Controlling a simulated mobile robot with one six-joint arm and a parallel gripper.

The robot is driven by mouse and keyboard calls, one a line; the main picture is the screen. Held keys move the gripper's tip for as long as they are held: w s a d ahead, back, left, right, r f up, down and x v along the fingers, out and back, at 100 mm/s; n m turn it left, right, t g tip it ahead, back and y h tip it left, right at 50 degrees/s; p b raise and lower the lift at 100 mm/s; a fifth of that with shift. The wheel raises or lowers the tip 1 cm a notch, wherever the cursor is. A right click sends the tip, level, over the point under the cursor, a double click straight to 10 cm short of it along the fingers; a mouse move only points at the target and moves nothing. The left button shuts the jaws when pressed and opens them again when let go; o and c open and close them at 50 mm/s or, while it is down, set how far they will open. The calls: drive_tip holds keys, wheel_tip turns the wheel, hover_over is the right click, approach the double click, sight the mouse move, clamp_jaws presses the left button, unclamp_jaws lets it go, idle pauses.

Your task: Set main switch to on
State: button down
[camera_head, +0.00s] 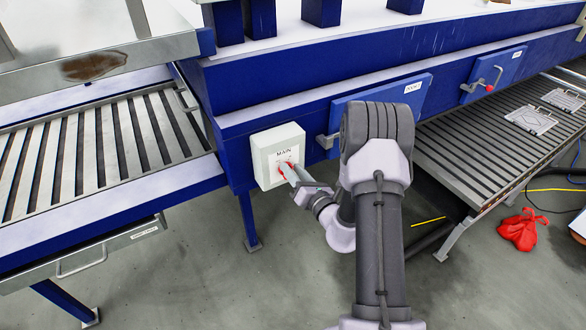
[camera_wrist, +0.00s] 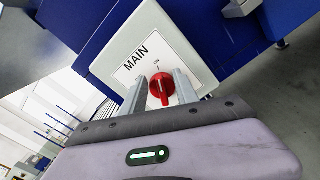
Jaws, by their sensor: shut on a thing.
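The main switch is a light grey box (camera_head: 266,143) labelled MAIN on the blue frame in the head view. Its red rotary knob (camera_wrist: 161,90) shows in the wrist view, between the two fingers of my gripper (camera_wrist: 165,88). My gripper (camera_head: 288,170) reaches the front of the box and is shut on the knob. A small mark on the label shows just above the knob in the wrist view, but its lettering is too small to read surely. In the head view the fingers hide part of the knob.
A blue panel with a handle (camera_head: 415,95) is right of the box, and another blue panel (camera_head: 495,73) with a red-tipped lever is farther right. Slatted conveyors lie left (camera_head: 85,145) and right (camera_head: 480,135). A red bag (camera_head: 523,230) lies on the floor at right.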

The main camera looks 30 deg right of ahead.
idle(0.5)
drive_tip(key=c, duration=0.9)
unclamp_jaws()
drive_tip(key=shift+c, duration=0.2)
drive_tip(key=s, duration=1.7)
drive_tip(key=shift+s+d, duration=0.25)
